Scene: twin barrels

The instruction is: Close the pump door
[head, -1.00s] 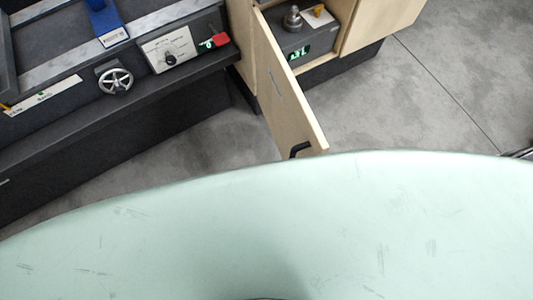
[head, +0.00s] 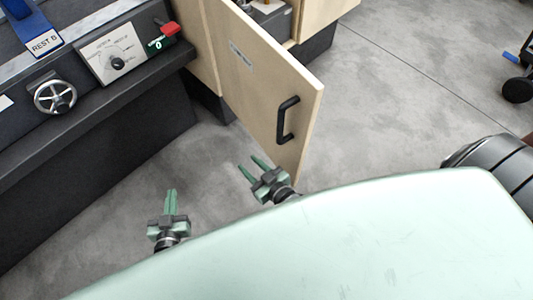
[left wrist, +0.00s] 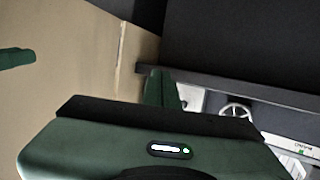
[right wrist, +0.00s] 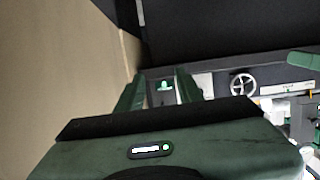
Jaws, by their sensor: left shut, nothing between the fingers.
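The pump door (head: 250,75) is a pale wooden panel with a black bar handle (head: 288,120). It stands open, swung out from the cabinet. The pump (head: 272,14) shows only partly behind the door's top edge. My left gripper (head: 171,190) is shut and empty, left of the door and apart from it. My right gripper (head: 248,163) is open and empty, close to the door's lower edge, left of and below the handle. I cannot tell whether it touches the door. A pale wooden panel, likely the door, fills the left of the left wrist view (left wrist: 75,55) and right wrist view (right wrist: 50,70).
Grey floor (head: 400,110) is clear right of the door. A black wheeled object (head: 517,88) is at the right edge.

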